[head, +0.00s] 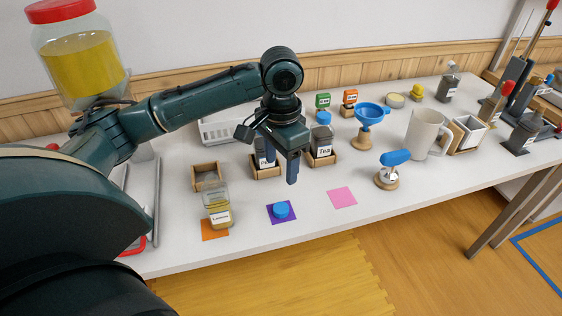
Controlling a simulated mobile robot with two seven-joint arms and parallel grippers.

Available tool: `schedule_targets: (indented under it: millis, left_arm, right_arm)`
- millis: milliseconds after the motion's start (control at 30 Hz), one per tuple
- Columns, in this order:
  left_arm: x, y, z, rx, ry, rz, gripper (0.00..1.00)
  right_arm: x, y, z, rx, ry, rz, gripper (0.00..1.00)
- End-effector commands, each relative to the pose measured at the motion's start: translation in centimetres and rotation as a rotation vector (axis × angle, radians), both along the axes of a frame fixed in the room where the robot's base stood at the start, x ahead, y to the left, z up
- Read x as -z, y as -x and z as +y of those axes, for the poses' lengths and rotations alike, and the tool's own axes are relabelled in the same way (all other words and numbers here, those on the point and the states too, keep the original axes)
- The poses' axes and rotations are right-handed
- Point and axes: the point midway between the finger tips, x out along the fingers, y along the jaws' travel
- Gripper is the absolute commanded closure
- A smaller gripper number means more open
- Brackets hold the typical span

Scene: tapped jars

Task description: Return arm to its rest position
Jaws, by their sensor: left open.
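My left arm reaches in from the left across the table. My left gripper (281,170) points down, open and empty, above the table in front of the wooden holders. It partly hides a dark jar (260,150) in a wooden holder. A dark jar labelled Tea (324,143) stands in a holder just right of the gripper, with a blue cap (324,117) above it. My right gripper is not in view.
A labelled jar (218,207) stands on an orange mat (210,236). A blue lid (282,209) lies on a purple mat (271,218). A pink mat (342,197) is bare. A blue-handled tool (394,159), funnel (372,113) and white pitcher (424,132) stand right. A large red-lidded jar (78,65) stands left.

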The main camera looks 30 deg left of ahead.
Motion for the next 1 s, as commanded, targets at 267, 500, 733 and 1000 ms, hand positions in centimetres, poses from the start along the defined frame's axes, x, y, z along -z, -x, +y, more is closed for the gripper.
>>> schedule_targets:
  millis: [267, 500, 733, 1000]
  left_arm:
    - [0.1, 0.0, -0.1, 0.002, 0.001, 0.000, 0.42]
    - [4.3, 1.5, -4.3, 0.112, 0.050, -0.037, 0.42]
    - [9.6, 5.4, -10.9, 0.197, 0.186, -0.160, 0.42]
    - [12.9, 10.6, -12.5, 0.061, 0.262, -0.288, 0.42]
  right_arm:
    - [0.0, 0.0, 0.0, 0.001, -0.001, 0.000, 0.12]
    - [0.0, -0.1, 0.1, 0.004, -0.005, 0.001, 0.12]
    - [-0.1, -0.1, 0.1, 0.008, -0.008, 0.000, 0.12]
    - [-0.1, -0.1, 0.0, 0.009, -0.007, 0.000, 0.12]
